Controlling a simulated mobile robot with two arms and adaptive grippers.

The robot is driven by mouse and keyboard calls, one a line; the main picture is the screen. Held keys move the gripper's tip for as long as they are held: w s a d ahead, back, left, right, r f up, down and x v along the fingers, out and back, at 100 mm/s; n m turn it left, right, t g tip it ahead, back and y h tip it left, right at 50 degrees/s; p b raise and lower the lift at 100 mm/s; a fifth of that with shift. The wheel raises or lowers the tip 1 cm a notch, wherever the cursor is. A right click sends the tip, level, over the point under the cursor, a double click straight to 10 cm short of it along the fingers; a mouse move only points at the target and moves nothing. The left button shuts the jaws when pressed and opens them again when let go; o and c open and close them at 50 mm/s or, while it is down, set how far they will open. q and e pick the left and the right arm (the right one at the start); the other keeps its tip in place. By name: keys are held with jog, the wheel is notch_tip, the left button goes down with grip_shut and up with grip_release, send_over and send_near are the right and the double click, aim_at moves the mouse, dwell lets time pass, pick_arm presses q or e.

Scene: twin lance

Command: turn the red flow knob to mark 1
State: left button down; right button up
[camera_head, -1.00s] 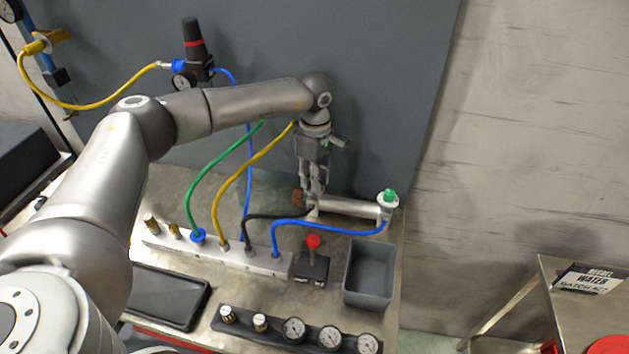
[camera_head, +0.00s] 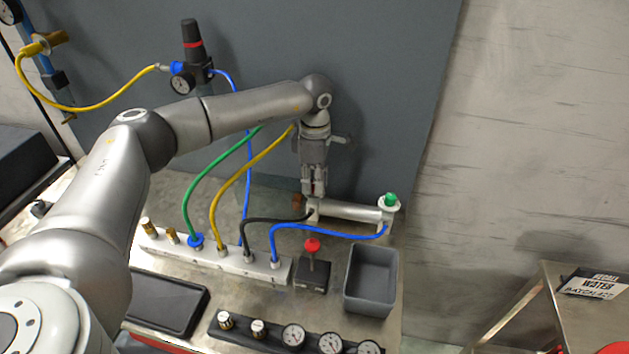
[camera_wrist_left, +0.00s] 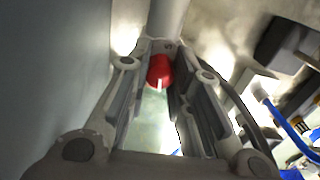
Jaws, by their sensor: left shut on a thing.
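The red flow knob (camera_wrist_left: 159,72) with a white line on it sits between the fingertips of my left gripper (camera_wrist_left: 160,75) in the left wrist view. The fingers are shut on its sides. In the head view my left gripper (camera_head: 313,192) points down at the left end of a silver cylinder (camera_head: 345,211). The knob is hidden there behind the fingers. The marks around the knob cannot be read. My right gripper is not in view.
A red-balled lever (camera_head: 312,245) stands in front of the cylinder, beside a grey bin (camera_head: 371,278). Blue, black, yellow and green hoses run near my gripper from a silver manifold (camera_head: 215,256). A green button (camera_head: 390,199) caps the cylinder's right end.

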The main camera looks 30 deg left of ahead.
pick_arm(q)
jog(key=shift+w+r, duration=0.1)
jog(key=c, duration=1.3)
grip_release()
jog(key=shift+r, duration=0.1)
notch_tip(320, 180, up, 12)
jog(key=shift+f, duration=0.1)
